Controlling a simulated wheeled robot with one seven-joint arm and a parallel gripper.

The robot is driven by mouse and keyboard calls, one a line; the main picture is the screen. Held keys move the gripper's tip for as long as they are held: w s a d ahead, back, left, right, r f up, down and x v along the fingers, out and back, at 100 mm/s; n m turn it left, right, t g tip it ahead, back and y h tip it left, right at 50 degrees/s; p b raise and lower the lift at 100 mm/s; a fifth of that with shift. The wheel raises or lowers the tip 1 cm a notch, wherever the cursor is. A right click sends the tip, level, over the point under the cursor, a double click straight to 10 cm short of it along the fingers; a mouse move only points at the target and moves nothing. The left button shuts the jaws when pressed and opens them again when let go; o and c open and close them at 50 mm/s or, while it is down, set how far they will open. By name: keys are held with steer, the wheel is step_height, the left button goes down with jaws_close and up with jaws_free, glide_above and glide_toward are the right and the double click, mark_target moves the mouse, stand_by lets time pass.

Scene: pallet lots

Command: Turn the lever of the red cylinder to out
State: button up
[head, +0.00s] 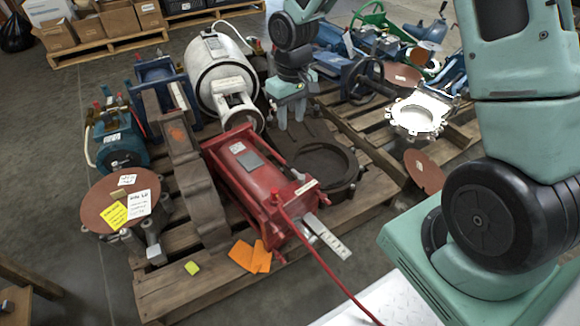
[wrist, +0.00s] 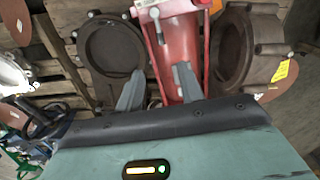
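The red cylinder (head: 250,185) lies on a wooden pallet in the head view, its near end toward me. A pale flat lever (head: 331,239) with a row of marks sticks out from that end, toward the lower right. A thin red rod or hose also runs from there toward the front. My gripper (head: 291,112) hangs beyond the cylinder, pointing down, apart from the lever. Its two fingers are spread with nothing between them. In the wrist view the red cylinder (wrist: 182,45) lies ahead of the open fingers. I cannot read the lever's "out" marking.
A white motor-like cylinder (head: 222,70) stands behind the red one. A brown round-topped part with notes (head: 120,200) is at left. Orange cards (head: 250,256) lie at the pallet's front. A dark ring-shaped housing (head: 322,165) sits right of the cylinder.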

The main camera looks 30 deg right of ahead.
mark_target(290, 166)
steer(key=f+b, duration=0.2)
steer(key=f, duration=0.3)
steer(key=f+b, duration=0.2)
steer(key=f, duration=0.3)
steer(key=f+b, duration=0.3)
steer(key=f, duration=0.3)
steer(key=shift+s+a, duration=0.1)
steer(key=shift+a, duration=0.15)
jaws_close()
